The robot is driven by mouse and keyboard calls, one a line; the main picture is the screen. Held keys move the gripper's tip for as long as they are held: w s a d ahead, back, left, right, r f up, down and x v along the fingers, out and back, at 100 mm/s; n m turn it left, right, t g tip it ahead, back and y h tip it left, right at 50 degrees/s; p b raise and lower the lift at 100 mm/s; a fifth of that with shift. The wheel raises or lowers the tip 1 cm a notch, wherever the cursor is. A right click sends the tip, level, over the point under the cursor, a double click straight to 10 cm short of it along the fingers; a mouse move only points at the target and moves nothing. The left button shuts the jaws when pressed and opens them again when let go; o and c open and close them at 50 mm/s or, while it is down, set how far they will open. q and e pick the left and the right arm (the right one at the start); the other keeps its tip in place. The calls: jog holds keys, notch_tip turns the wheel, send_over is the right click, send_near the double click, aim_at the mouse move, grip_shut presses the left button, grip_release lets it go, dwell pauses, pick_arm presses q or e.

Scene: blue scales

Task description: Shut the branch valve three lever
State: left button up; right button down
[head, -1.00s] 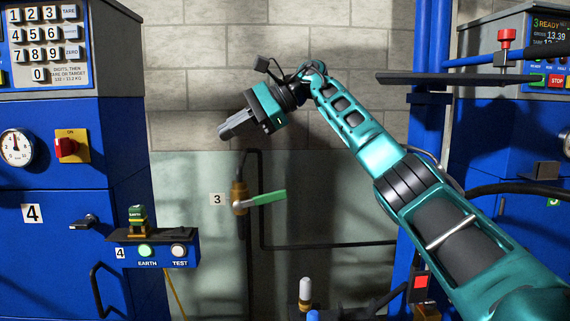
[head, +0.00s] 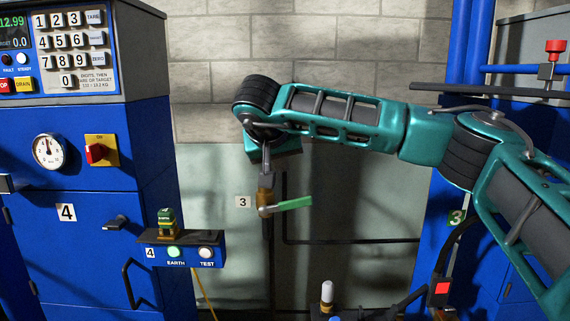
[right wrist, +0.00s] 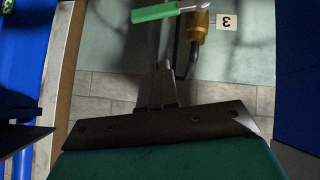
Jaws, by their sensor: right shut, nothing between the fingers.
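The branch valve three lever, a green handle (head: 292,204), points right and slightly up from its brass valve body (head: 264,200), across the vertical dark pipe. A "3" label (head: 243,202) is left of it. In the right wrist view the green lever (right wrist: 154,13) and brass body (right wrist: 198,27) are at the top edge. My right gripper (head: 266,170) points down just above the valve body in the head view. Its fingers (right wrist: 163,68) are shut and empty, and in the wrist view they appear apart from the lever. My left gripper is not in view.
At the left is a blue cabinet (head: 75,260) marked 4, with a small EARTH/TEST box (head: 189,252) projecting toward the valve. A dark pipe (head: 350,241) runs right below the lever. A white-topped post (head: 327,292) stands lower down. Blue framework (head: 455,90) is at the right.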

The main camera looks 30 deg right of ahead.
send_over(296, 202)
jog(key=a, duration=0.2)
notch_tip(296, 202, down, 5)
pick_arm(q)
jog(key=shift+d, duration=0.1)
pick_arm(e)
jog(key=shift+s+d+f, duration=0.1)
jog(key=shift+s+f, duration=0.15)
jog(key=shift+f, duration=0.75)
jog(key=shift+s+d+f, duration=0.1)
jog(key=shift+s+f, duration=0.1)
jog(key=shift+f, duration=0.75)
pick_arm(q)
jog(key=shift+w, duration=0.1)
pick_arm(e)
jog(key=shift+a, duration=0.1)
jog(key=shift+s+d+f+m+y+b, duration=0.2)
jog(key=shift+d+f+m+y+b, duration=0.25)
jog(key=shift+f+y+b, duration=0.25)
jog(key=shift+d+f+t+b, duration=0.1)
jog(key=shift+f+t+b, duration=0.15)
jog(key=shift+t+b, duration=0.1)
jog(key=shift+s+d+y, duration=0.1)
jog(key=shift+y, duration=0.3)
jog(key=shift+m, duration=0.25)
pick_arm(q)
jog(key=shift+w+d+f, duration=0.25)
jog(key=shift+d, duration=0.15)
